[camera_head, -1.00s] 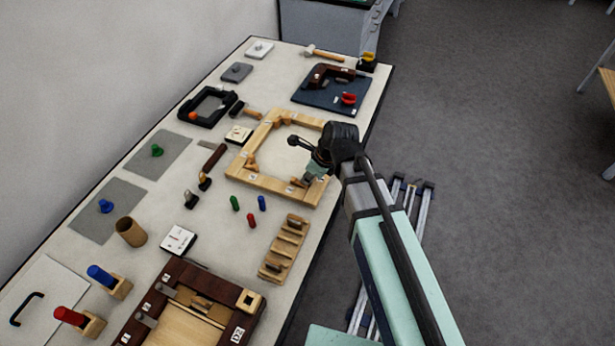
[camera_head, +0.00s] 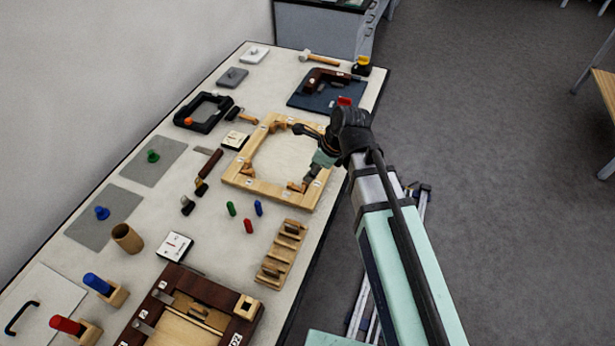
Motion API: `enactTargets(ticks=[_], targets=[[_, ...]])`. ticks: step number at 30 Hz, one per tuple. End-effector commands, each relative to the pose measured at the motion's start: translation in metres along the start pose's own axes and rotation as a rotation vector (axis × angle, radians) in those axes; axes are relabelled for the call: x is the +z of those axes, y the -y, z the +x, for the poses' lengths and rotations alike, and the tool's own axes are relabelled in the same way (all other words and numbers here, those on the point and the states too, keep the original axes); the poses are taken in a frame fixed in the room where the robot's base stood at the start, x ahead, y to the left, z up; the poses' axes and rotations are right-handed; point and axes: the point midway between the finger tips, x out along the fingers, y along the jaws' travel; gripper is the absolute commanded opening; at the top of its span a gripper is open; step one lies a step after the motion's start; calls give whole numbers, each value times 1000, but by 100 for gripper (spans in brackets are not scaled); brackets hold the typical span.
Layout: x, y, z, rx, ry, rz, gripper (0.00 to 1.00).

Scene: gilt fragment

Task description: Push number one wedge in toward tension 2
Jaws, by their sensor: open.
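The light wooden frame (camera_head: 262,188) lies flat on the table, with small wooden wedges at its corners. One wedge (camera_head: 281,125) is at the far left corner, one (camera_head: 249,166) at the near left corner and one (camera_head: 296,187) at the near right corner. Small white labels sit on the frame, but their numbers are too small to read, so I cannot tell which wedge is number one. My gripper (camera_head: 303,131) is open over the far right part of the frame, its dark finger pointing left near the far bar. It hides the far right corner; contact cannot be told.
Beyond the frame is a blue board (camera_head: 318,96) with a dark red bracket. A slotted wooden rack (camera_head: 281,254) and coloured pegs (camera_head: 248,226) lie nearer. A dark-framed box (camera_head: 192,308) is at the front. The frame's inside is clear.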

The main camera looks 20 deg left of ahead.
Motion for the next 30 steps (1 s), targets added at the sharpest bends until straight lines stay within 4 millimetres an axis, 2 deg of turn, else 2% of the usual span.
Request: enactTargets(ticks=[1, 6, 12, 30], targets=[[0, 1, -10, -3, 2, 0, 42], [0, 0, -33, -1, 1, 0, 42], [0, 0, -47, 0, 0, 0, 42], [-4, 1, -47, -1, -4, -12, 42]])
